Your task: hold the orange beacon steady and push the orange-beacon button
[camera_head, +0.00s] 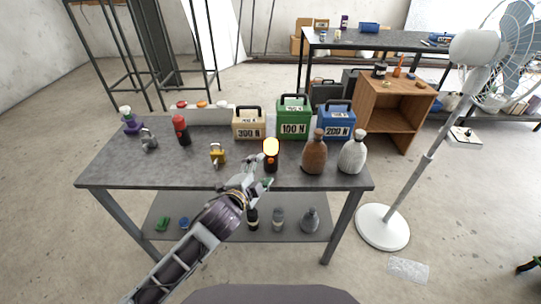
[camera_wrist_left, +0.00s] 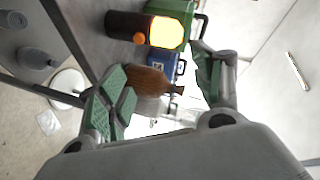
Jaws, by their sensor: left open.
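The orange beacon (camera_head: 271,158) stands upright near the front edge of the table, with a dark body and a glowing top. In the left wrist view the beacon (camera_wrist_left: 125,25) lies sideways near the top of the picture, and a small orange button (camera_wrist_left: 139,38) shows on its dark body. My left gripper (camera_head: 260,184) is in front of the beacon at the table's front edge. In the left wrist view its two green-padded fingers (camera_wrist_left: 160,86) are spread apart with nothing held between them, and the beacon is beyond the fingertips. My right gripper is not in view.
A brown bottle (camera_head: 314,153) and a white bottle (camera_head: 352,153) stand right of the beacon. Behind it are beige (camera_head: 249,124), green (camera_head: 293,118) and blue (camera_head: 337,120) weights. The front left tabletop (camera_head: 130,170) is clear.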

